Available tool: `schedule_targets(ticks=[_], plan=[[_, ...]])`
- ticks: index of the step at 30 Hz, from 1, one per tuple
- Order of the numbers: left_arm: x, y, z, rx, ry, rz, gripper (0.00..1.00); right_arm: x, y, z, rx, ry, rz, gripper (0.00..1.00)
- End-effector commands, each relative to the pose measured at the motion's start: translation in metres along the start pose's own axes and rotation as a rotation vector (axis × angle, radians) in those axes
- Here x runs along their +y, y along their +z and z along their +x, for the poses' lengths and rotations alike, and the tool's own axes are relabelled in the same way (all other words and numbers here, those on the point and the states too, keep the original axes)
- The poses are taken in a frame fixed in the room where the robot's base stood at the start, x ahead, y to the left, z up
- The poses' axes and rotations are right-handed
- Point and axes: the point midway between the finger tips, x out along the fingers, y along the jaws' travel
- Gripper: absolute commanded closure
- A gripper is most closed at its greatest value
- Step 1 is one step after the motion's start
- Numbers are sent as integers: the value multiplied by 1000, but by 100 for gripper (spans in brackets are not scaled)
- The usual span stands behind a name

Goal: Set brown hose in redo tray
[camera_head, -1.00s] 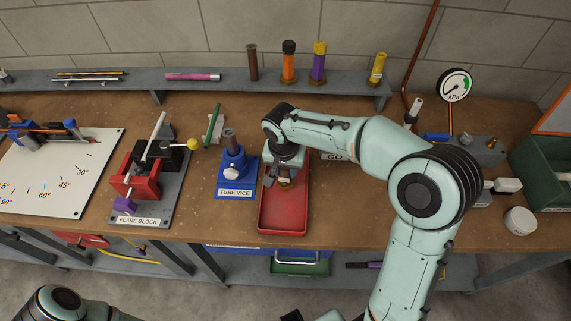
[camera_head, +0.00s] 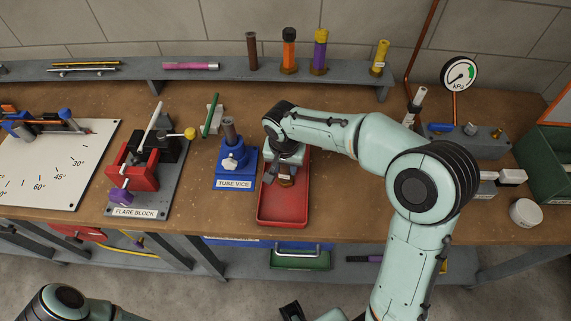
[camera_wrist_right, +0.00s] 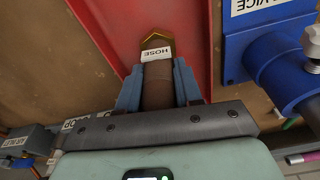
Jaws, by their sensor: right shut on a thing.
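The brown hose (camera_head: 286,181) has a brass-coloured end and a white label reading HOSE; it also shows in the right wrist view (camera_wrist_right: 157,88). My right gripper (camera_head: 285,169) is shut on it, with a blue-grey finger on each side in the wrist view (camera_wrist_right: 158,84). The hose is over the red tray (camera_head: 282,220), inside its outline, with its brass end towards the tray floor (camera_wrist_right: 105,25). I cannot tell whether the end touches the floor. The tray's far part is hidden by my right arm.
A blue tube vice (camera_head: 234,170) with an upright tube stands close left of the tray. The flare block (camera_head: 145,185) is farther left. A back shelf (camera_head: 215,77) holds several upright tubes. A pressure gauge (camera_head: 459,74) and white cap (camera_head: 526,212) are right.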

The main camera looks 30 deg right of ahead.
Motion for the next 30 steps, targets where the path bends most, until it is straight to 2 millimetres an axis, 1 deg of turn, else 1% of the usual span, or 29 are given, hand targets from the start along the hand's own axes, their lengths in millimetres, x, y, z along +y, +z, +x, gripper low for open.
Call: schedule_targets(ticks=[5,6,8,18,30], plan=[[-2,1,4,-2,-1,-1,58,0,1,4,0,0,0,100],[-2,1,4,-2,-1,-1,58,0,0,4,0,0,0,56],[-2,1,3,-2,-1,-1,58,0,0,4,0,-1,0,36],[-2,1,3,-2,-1,-1,58,0,0,2,0,0,0,36],[-1,1,3,-2,-1,-1,58,0,0,-18,2,-1,0,36]])
